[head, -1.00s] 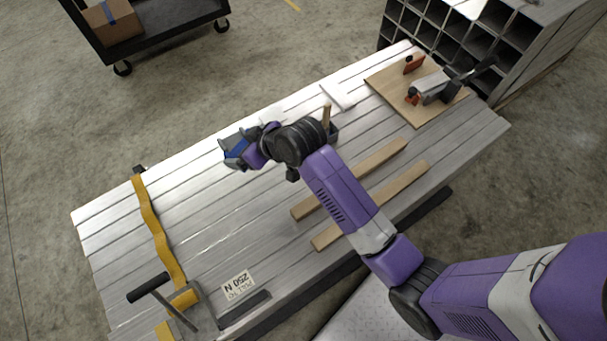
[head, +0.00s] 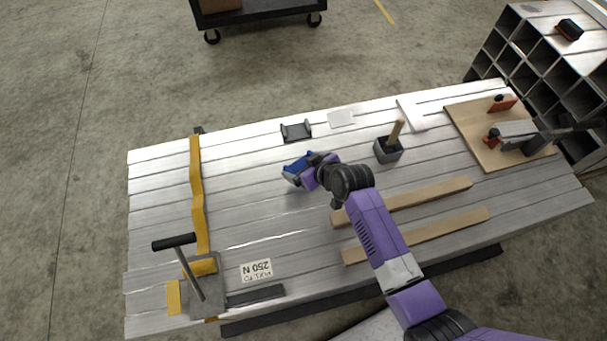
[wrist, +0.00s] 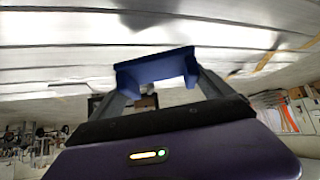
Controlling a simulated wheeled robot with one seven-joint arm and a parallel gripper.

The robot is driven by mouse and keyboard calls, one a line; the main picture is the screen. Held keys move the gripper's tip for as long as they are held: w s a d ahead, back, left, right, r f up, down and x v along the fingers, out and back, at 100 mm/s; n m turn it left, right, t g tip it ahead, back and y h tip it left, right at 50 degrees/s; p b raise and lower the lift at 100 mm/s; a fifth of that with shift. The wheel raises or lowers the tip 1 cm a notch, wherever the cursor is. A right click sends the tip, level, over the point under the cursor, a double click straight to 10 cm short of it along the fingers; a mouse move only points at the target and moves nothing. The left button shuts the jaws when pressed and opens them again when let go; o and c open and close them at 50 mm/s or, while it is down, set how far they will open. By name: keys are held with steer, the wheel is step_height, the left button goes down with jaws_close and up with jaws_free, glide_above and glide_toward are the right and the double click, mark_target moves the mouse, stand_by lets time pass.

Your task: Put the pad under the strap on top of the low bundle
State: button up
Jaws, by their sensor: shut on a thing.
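The low bundle (head: 158,215) is a wide flat layer of silver aluminium bars. The yellow strap (head: 197,180) crosses its left part, running down to a grey ratchet with a black-handled lever (head: 185,265). My gripper (head: 300,171) is over the middle of the bundle, right of the strap and apart from it. It is shut on a blue pad (head: 295,163). In the wrist view the channel-shaped blue pad (wrist: 156,69) sits between my two fingertips, with bars behind it. I cannot tell its exact height above the bars.
On the bundle lie a dark bracket (head: 296,131), a white sheet (head: 341,118), a dark box with a wooden handle (head: 388,151), wooden strips (head: 430,232), a label (head: 257,270) and a board with a clamp (head: 470,130). A cart (head: 260,18) stands behind. Bars between gripper and strap are clear.

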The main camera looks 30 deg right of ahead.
steer(key=shift+f+b, duration=0.5)
steer(key=shift+f, duration=2)
steer(key=shift+f, duration=0.15)
steer(key=o, duration=1.3)
steer(key=shift+r, duration=0.2)
steer(key=p+v, duration=0.2)
steer(key=v, duration=1)
